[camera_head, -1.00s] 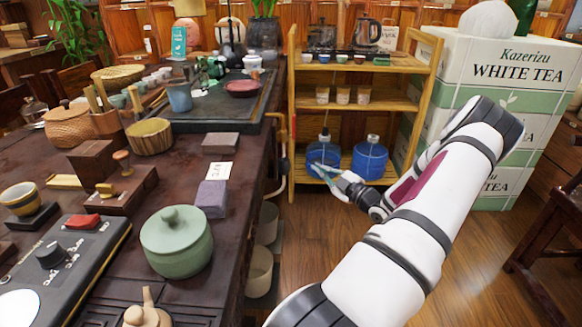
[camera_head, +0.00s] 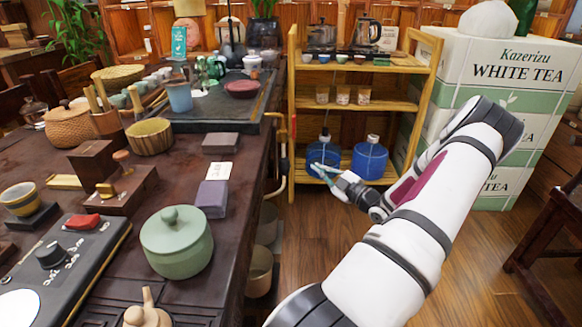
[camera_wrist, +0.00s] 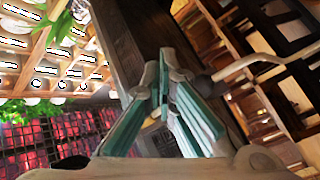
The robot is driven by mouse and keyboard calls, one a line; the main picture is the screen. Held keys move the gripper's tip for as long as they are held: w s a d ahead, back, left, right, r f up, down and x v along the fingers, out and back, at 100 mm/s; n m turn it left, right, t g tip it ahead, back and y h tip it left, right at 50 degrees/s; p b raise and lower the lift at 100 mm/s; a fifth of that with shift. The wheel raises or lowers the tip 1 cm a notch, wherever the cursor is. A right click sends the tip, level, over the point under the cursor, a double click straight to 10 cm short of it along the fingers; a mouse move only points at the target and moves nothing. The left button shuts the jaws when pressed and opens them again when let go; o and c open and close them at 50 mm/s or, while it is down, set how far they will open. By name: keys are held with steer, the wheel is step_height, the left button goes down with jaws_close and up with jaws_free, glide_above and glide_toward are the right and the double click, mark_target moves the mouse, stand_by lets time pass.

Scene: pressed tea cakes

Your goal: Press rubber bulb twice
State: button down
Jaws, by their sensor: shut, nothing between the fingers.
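My gripper (camera_head: 318,169) is low on the right side of the dark table, in front of a blue water jug on the rack. In the wrist view its teal fingers (camera_wrist: 163,78) are shut, with nothing between them. A small dark rounded end, which looks like the rubber bulb (camera_wrist: 203,84), shows just right of the fingers, on a thin bent metal tube (camera_wrist: 250,64). I cannot tell whether the fingers touch it. In the head view a curved metal tube (camera_head: 284,165) runs beside the table edge; the bulb is not clear there.
The dark table (camera_head: 235,255) fills the left, with a green lidded jar (camera_head: 176,245) near its edge. A wooden rack (camera_head: 370,108) holds two blue water jugs (camera_head: 369,160). White tea boxes (camera_head: 510,75) stand at the right.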

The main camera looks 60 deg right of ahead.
mark_target(287, 166)
stand_by(0.4)
steer(key=s+n+t+b, duration=0.1)
steer(key=n, duration=0.1)
steer(key=s+d+n+t+b, duration=0.1)
steer(key=t, duration=0.1)
steer(key=s+d+n+t+y+b, duration=0.1)
steer(key=n, duration=0.1)
steer(key=shift+s+d+n+t+b, duration=0.1)
steer(key=shift+n+t+b, duration=0.2)
steer(key=w+a+p, duration=0.2)
steer(key=w+a, duration=0.2)
steer(key=w, duration=0.4)
steer(key=shift+p, duration=0.35)
stand_by(1.3)
steer(key=shift+w+a, duration=0.2)
steer(key=shift+w, duration=0.1)
